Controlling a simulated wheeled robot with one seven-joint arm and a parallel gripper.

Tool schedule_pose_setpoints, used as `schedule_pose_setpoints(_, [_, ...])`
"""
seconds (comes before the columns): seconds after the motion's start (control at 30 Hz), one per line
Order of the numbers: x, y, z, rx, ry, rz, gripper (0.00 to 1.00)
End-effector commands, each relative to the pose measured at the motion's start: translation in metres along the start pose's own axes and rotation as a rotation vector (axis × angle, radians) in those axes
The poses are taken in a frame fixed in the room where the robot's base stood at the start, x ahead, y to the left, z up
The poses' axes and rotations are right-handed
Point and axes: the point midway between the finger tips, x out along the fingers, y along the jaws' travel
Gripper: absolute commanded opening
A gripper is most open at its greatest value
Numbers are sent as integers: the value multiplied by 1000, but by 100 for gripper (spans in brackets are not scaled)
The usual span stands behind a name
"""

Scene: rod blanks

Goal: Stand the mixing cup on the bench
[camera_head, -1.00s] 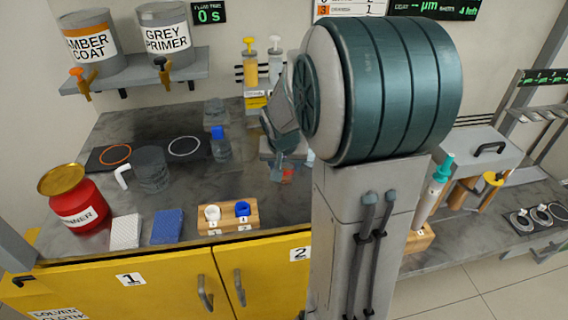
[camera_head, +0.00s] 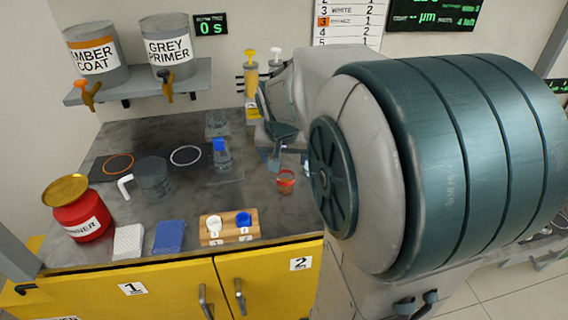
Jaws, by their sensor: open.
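The mixing cup (camera_head: 286,181), a small clear cup with orange-red in or on it, is on the bench (camera_head: 262,205) near its right side. It looks upright, but it is small in the picture. My gripper (camera_head: 275,162) is open, just behind and left of the cup, with a small visible gap between them. Its fingers are partly hidden by my own wrist, and my large arm link covers the bench to the right of the cup.
A wooden holder (camera_head: 229,238) with white and blue pieces sits at the front edge. A large clear container (camera_head: 153,178) and a red can (camera_head: 78,212) stand further left. Bench between the holder and cup is clear.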

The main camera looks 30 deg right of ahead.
Motion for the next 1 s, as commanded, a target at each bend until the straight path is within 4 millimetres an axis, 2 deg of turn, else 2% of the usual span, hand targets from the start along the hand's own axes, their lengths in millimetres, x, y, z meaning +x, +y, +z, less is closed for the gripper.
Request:
schedule_pose_setpoints(0.03, [-8, 0, -1, 0, 3, -1, 69])
schedule_pose_setpoints(0.17, [-19, -1, 0, -3, 0, -1, 69])
schedule_pose_setpoints(0.27, [-26, -5, 14, -40, -14, -10, 69])
schedule_pose_setpoints(0.37, [-35, -14, 49, -140, -50, -34, 69])
schedule_pose_setpoints(0.53, [-47, -23, 124, -356, -132, -103, 69])
schedule_pose_setpoints(0.6, [-50, -23, 148, -427, -158, -130, 69])
schedule_pose_setpoints(0.7, [-52, -23, 172, -495, -186, -158, 69])
schedule_pose_setpoints(0.8, [-53, -23, 181, -523, -198, -170, 69])
schedule_pose_setpoints(1.0, [-53, -23, 182, -524, -199, -170, 69])
